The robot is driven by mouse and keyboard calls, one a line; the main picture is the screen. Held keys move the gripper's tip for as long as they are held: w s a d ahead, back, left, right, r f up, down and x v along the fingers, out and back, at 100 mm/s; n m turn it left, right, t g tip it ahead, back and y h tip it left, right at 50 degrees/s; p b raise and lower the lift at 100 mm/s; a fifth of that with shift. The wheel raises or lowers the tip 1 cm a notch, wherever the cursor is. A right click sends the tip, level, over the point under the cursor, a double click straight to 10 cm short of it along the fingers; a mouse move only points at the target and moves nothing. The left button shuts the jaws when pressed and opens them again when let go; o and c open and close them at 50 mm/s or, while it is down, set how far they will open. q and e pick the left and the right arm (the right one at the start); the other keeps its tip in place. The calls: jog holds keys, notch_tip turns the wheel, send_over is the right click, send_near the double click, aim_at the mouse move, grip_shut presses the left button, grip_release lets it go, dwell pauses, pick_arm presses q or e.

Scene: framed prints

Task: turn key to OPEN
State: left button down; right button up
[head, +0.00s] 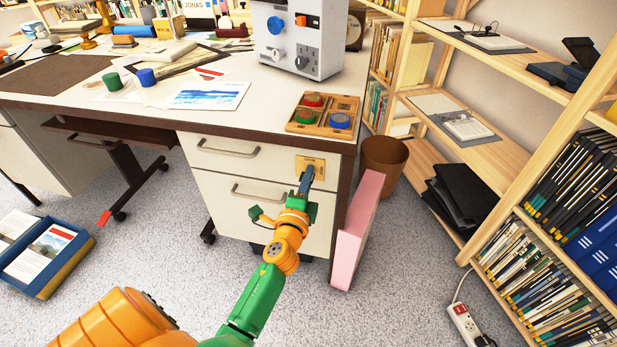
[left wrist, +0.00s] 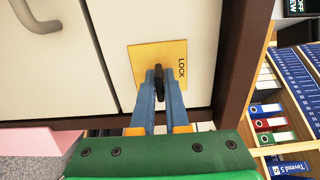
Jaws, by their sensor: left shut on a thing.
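A brass-yellow lock plate (head: 301,161) is fixed on the upper right of the white drawer front. In the left wrist view the plate (left wrist: 146,57) bears the word LOCK, turned sideways. A dark key (left wrist: 159,88) sits at the middle of the plate. My left gripper (head: 307,176) reaches up to the plate, and its blue fingers (left wrist: 159,80) are shut on the key from either side. The fingers hide part of the key, and I cannot tell its exact angle. No OPEN mark can be made out. My right gripper is not in view.
Drawer handles (head: 228,150) are left of the plate. A wooden tray (head: 296,126) of coloured lids lies on the desk above it. A pink board (head: 358,230) leans by the cabinet's right side, near a brown bin (head: 384,163).

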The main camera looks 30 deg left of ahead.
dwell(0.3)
pick_arm(q)
jog(key=c, duration=1)
grip_release()
jog(key=shift+o, duration=0.2)
jog(key=v, duration=0.7)
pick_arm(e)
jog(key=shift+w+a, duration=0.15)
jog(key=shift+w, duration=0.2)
pick_arm(q)
jog(key=shift+s, duration=0.1)
